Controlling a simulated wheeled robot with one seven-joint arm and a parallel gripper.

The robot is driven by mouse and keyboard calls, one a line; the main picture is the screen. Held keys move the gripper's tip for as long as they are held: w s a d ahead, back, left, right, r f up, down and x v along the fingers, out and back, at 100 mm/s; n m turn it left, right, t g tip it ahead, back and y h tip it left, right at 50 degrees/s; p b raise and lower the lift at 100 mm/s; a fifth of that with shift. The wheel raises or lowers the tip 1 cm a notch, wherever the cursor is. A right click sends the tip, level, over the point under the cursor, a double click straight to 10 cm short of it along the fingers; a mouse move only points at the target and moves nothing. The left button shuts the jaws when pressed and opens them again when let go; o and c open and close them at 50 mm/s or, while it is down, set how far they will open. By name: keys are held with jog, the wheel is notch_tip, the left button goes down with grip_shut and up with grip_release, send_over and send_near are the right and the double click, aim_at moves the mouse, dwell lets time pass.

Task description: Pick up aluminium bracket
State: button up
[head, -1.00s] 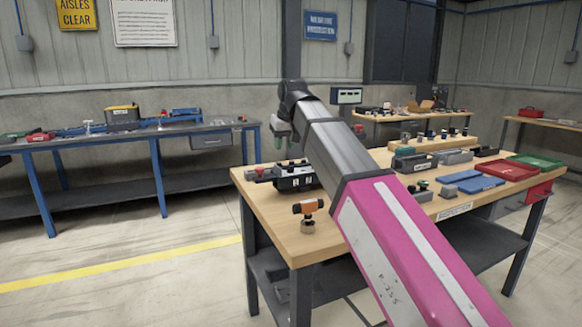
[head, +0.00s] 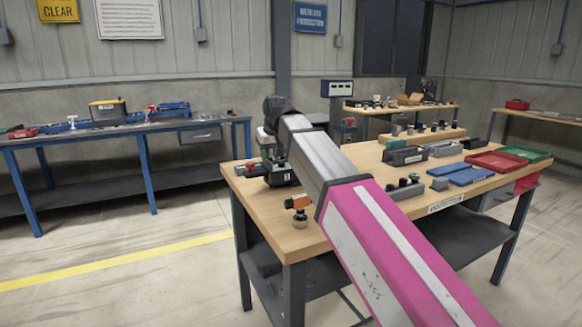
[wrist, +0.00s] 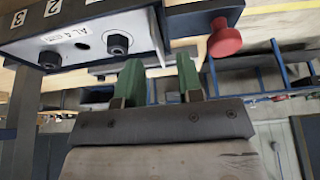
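A pale metal plate (wrist: 130,42) marked "AL" stands against a dark numbered fixture in the wrist view; it looks like the aluminium bracket. Two black nuts show on its face. My gripper (wrist: 158,78) has two green fingers, apart, with only background visible between them. The fingertips are just below the plate's lower edge in the picture; I cannot tell whether they touch it. In the head view the dark fixture (head: 278,176) sits at the left end of the wooden bench, partly behind my arm, and the bracket cannot be made out.
A red knob (wrist: 224,38) sticks out beside the plate. An orange-and-black tool (head: 298,206) stands near the bench's front left. Blue trays (head: 472,176), a red tray (head: 497,162) and a green tray (head: 524,153) lie to the right. The wooden bench (head: 345,215) has some bare top in front.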

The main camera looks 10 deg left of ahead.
jog(key=shift+x, duration=1.45)
grip_shut()
jog(key=shift+r, duration=0.15)
